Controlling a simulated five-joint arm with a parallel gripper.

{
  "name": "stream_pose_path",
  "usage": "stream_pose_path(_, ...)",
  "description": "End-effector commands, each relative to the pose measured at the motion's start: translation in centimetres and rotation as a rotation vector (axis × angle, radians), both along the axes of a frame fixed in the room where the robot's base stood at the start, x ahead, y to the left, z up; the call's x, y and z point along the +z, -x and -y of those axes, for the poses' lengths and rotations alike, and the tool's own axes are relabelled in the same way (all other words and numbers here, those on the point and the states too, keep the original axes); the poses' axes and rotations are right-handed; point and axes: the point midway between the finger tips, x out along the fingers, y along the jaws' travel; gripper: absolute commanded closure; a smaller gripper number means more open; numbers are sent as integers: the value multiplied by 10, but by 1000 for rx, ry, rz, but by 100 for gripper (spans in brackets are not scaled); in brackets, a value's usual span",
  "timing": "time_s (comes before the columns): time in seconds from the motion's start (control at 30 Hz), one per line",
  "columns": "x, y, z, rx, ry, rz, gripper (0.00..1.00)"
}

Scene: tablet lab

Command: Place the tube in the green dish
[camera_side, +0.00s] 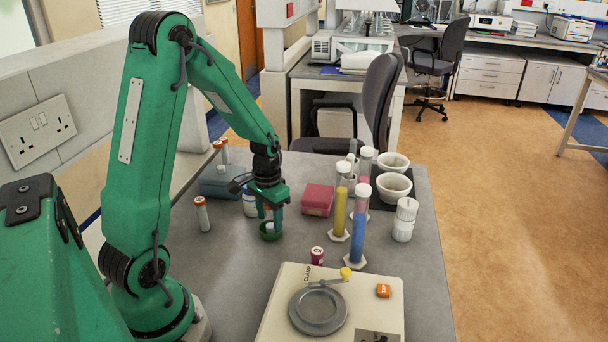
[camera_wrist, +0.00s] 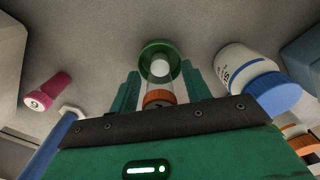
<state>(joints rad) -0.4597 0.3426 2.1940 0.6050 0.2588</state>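The green dish (camera_side: 270,236) is small and round and sits on the grey bench below my gripper. It also shows in the wrist view (camera_wrist: 158,46). The tube (camera_wrist: 158,97) is clear with an orange cap and white contents at its far end. It stands about upright with its lower end inside the dish's rim; whether it touches the floor of the dish I cannot tell. My gripper (camera_wrist: 164,82) points down with a finger on each side of the tube. Gaps show between the fingers and the cap, so it looks open around the tube. In the side view my gripper (camera_side: 269,207) partly hides the tube.
A white bottle with a blue cap (camera_side: 250,204) stands close left of the dish. A red box (camera_side: 318,199) and tall cylinders (camera_side: 359,230) stand right. A dark red vial (camera_side: 317,256) and a clamp plate (camera_side: 270,322) lie nearer. Another orange-capped tube (camera_side: 202,216) stands left.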

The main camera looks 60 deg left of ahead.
Motion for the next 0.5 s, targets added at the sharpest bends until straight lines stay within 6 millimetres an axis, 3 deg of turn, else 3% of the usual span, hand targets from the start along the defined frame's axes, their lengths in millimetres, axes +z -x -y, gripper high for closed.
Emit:
stream_pose_path(0.27,2,0,0,0,0,1,52)
stream_pose_path(0.5,17,-1,0,0,-2,4,52)
